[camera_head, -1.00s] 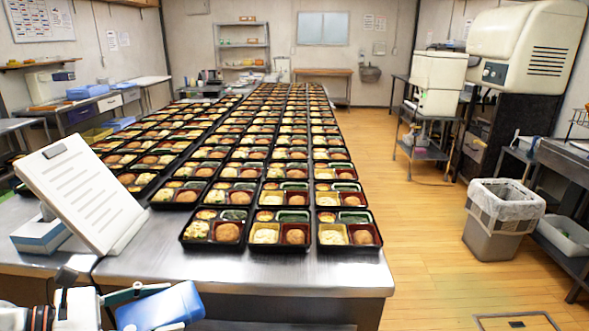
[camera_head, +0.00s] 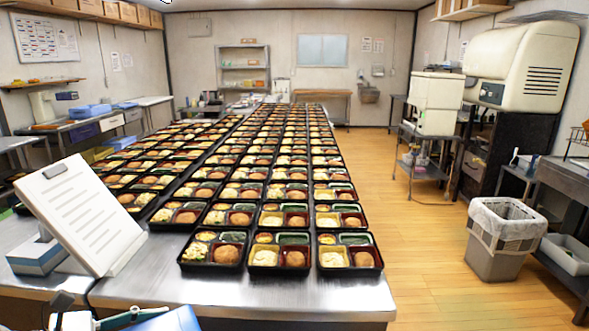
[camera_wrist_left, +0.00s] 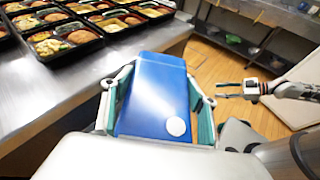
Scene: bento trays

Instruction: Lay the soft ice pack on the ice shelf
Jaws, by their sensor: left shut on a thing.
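The soft ice pack (camera_wrist_left: 155,90) is a flat blue pack with a white round spot. My left gripper (camera_wrist_left: 157,105) is shut on it, with a green-padded finger along each side. In the head view the pack (camera_head: 172,321) shows only partly at the bottom edge, beside my left gripper (camera_head: 125,320). My right gripper (camera_wrist_left: 232,90) shows at the right of the left wrist view, its fingers apart and empty. I cannot tell which shelf is the ice shelf; a rack (camera_head: 243,65) stands at the back wall.
Rows of filled bento trays (camera_head: 210,266) cover the steel table (camera_head: 250,292). A clipboard (camera_head: 80,215) stands at its left front. A lined bin (camera_head: 497,258) stands on the right floor near a side bench (camera_head: 570,178).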

